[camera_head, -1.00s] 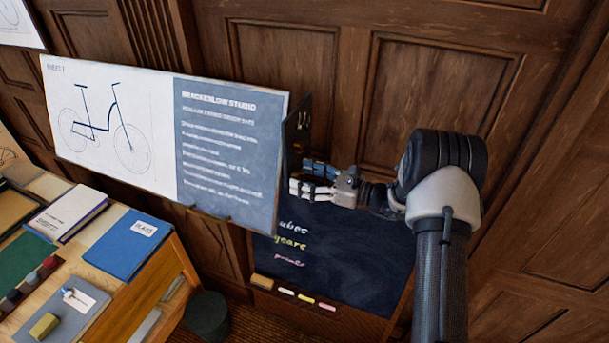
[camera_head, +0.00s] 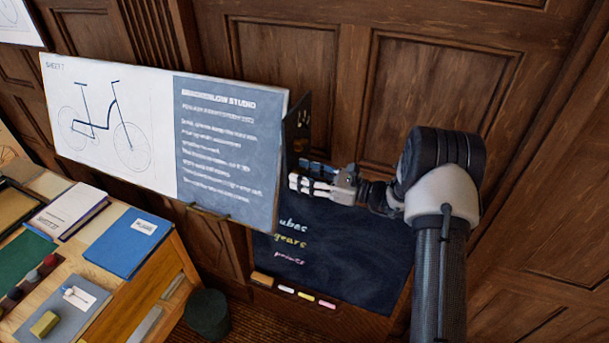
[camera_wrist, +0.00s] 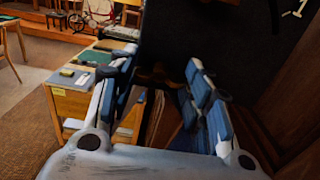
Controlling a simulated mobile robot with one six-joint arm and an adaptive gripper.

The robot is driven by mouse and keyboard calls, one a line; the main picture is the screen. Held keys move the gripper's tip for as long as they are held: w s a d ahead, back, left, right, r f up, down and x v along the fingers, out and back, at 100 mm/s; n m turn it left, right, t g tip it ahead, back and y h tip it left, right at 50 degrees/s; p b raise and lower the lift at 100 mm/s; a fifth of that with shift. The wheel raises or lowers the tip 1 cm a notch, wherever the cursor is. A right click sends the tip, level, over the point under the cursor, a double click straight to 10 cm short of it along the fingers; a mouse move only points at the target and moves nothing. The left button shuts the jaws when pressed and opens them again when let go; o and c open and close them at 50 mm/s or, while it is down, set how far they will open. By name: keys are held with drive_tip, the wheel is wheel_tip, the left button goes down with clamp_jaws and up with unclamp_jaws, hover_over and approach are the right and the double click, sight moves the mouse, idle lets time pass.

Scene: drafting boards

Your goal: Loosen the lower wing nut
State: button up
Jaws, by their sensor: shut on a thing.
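A drafting board (camera_head: 165,140) with a bicycle drawing and a blue text panel stands upright. A dark plate (camera_head: 297,128) is at its right edge, with small brass-coloured parts on its upper half. The plate fills the upper part of the wrist view (camera_wrist: 220,35). My gripper (camera_head: 299,176) reaches in from the right at the plate's lower part. In the wrist view its two blue-and-white fingers (camera_wrist: 161,66) close around a small brownish piece, the lower wing nut (camera_wrist: 160,75). The nut is dim there and hidden by the fingers in the head view.
A chalkboard (camera_head: 345,250) with a chalk ledge stands below my gripper. A desk (camera_head: 150,290) with a blue folder (camera_head: 127,243) and books is at the left. A dark bin (camera_head: 207,315) stands beside it. Wood panelling (camera_head: 430,90) rises close behind.

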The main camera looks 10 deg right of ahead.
drive_tip(key=shift+f+n+b, duration=0.1)
drive_tip(key=shift+n+b, duration=0.3)
drive_tip(key=shift+b, duration=0.3)
drive_tip(key=shift+n+b, duration=13.1)
drive_tip(key=shift+b, duration=5.5)
drive_tip(key=o, duration=1.1)
drive_tip(key=shift+c, duration=0.2)
